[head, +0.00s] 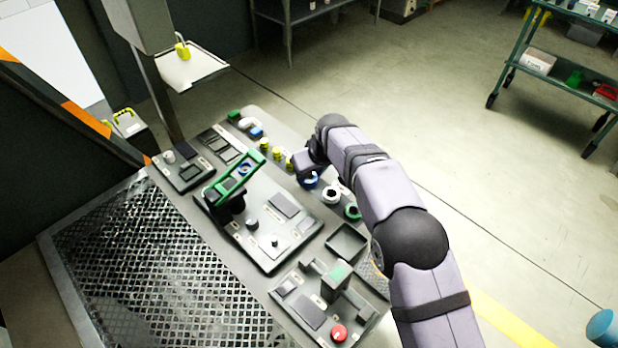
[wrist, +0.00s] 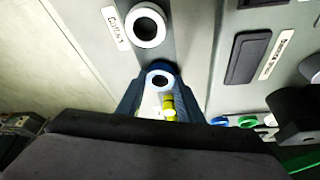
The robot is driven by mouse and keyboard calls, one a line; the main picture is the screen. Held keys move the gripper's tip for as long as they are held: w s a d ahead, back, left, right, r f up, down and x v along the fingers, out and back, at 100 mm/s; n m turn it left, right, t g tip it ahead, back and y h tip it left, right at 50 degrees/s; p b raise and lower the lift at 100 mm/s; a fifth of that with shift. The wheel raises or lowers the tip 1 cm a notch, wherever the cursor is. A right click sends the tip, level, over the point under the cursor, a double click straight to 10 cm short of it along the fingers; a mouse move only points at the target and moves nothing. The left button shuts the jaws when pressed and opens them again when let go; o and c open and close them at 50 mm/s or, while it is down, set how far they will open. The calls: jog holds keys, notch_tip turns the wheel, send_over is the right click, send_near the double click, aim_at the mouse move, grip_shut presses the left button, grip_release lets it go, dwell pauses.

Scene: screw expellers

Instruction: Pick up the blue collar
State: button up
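The blue collar (head: 308,181) is on the grey bench top, right below my gripper (head: 308,168) in the head view. In the wrist view the blue collar (wrist: 157,69) is at the centre, with a pale ring and dark hole in its middle. My gripper's fingers (wrist: 160,97) come up on both sides of it, and their tips are at or very near it. Their dark blue edges blend with the collar, so I cannot tell whether they grip it. My wrist hides the lower part of the view.
A white collar (head: 331,195) and a green collar (head: 352,212) sit beside it in a row. Yellow cylinders (head: 276,154) stand on the other side. A red button (head: 339,332) is at the near end.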

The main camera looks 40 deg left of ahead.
jog(key=c, duration=0.3)
